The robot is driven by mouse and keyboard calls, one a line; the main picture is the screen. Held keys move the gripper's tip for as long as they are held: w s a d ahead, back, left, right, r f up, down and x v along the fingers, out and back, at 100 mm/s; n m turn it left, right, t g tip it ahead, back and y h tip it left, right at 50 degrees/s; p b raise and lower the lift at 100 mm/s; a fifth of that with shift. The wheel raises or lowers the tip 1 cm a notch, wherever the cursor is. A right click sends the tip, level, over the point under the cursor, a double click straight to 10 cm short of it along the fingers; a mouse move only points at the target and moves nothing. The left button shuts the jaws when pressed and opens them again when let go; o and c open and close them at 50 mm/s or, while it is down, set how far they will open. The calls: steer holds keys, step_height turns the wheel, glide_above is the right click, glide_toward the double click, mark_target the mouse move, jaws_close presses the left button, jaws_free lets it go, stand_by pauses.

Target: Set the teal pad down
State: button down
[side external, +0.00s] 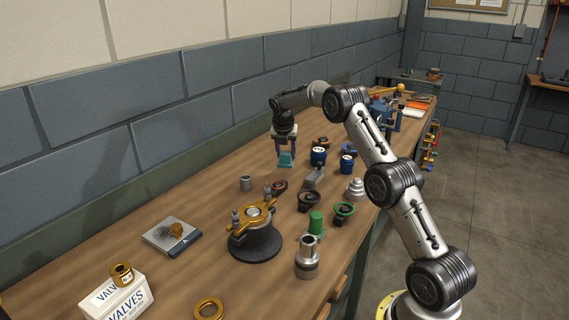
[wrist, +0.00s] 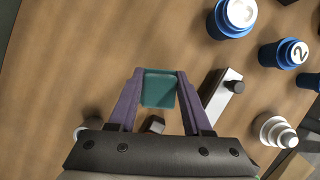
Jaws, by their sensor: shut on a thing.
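The teal pad (wrist: 159,89) is a small square block held between the two fingertips of my gripper (wrist: 160,84) in the wrist view. In the side external view, my gripper (side external: 287,150) points down over the back part of the bench, shut on the teal pad (side external: 286,159). The pad appears to be above the wooden bench top (side external: 215,205), but its exact height is hard to tell. Its underside is hidden.
Blue numbered cylinders (side external: 319,157) and a grey block with a knob (side external: 314,178) stand to the right of the pad. A small grey cylinder (side external: 245,183) and a gold-topped black fixture (side external: 256,242) stand nearer the camera. Bare wood lies left of the gripper.

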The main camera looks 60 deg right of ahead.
mark_target(284, 163)
steer(key=shift+w+d+f, duration=0.25)
steer(key=shift+w+f, duration=0.05)
steer(key=shift+f, duration=0.2)
steer(key=shift+w+d+f, duration=0.2)
steer(key=shift+w+f, duration=0.1)
steer(key=shift+f, duration=1.5)
steer(key=shift+f, duration=0.2)
steer(key=shift+c, duration=1.7)
jaws_free()
